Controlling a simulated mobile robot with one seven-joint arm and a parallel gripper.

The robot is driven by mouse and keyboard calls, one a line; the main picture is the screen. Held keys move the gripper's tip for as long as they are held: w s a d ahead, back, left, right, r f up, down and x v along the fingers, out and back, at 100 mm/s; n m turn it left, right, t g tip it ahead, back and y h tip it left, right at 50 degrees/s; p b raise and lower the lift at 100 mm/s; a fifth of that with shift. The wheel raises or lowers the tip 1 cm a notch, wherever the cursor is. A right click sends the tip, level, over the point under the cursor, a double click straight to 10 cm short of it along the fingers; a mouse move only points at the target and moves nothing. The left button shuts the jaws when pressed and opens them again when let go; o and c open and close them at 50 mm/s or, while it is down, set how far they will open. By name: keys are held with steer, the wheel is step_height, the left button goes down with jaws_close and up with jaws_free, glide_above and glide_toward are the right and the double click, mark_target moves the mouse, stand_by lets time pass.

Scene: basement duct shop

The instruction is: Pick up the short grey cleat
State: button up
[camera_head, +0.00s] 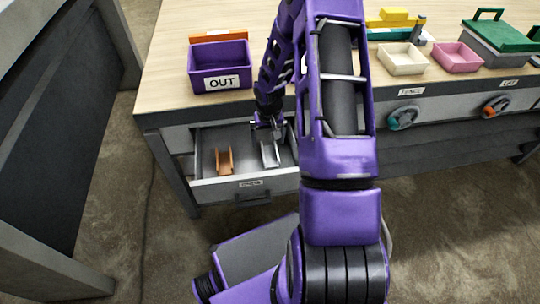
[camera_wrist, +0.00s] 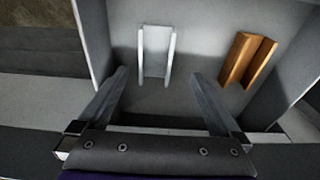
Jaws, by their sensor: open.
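The short grey cleat (camera_head: 270,154) is a pale U-shaped channel lying in the open drawer (camera_head: 243,188), right of an orange-brown cleat (camera_head: 225,161). In the wrist view the grey cleat (camera_wrist: 155,58) lies on the drawer floor, open side up. My gripper (camera_wrist: 160,76) is open and empty; its fingertips appear on either side of the cleat's near end in that view. I cannot tell how far above the cleat they are. In the head view my gripper (camera_head: 268,127) is over the drawer, by the cleat's far end.
The orange-brown cleat (camera_wrist: 248,60) lies beside the grey one, close to a drawer wall. The drawer walls and the bench edge above bound the space. On the bench stand a purple OUT bin (camera_head: 220,66), cream (camera_head: 403,59) and pink (camera_head: 458,57) trays, and a green-lidded box (camera_head: 500,38).

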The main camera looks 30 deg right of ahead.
mark_target(270, 155)
steer(key=f, duration=0.5)
steer(key=d+f+b, duration=0.1)
steer(key=f, duration=0.1)
steer(key=shift+w+f, duration=0.2)
steer(key=shift+w, duration=0.2)
steer(key=c, duration=1.4)
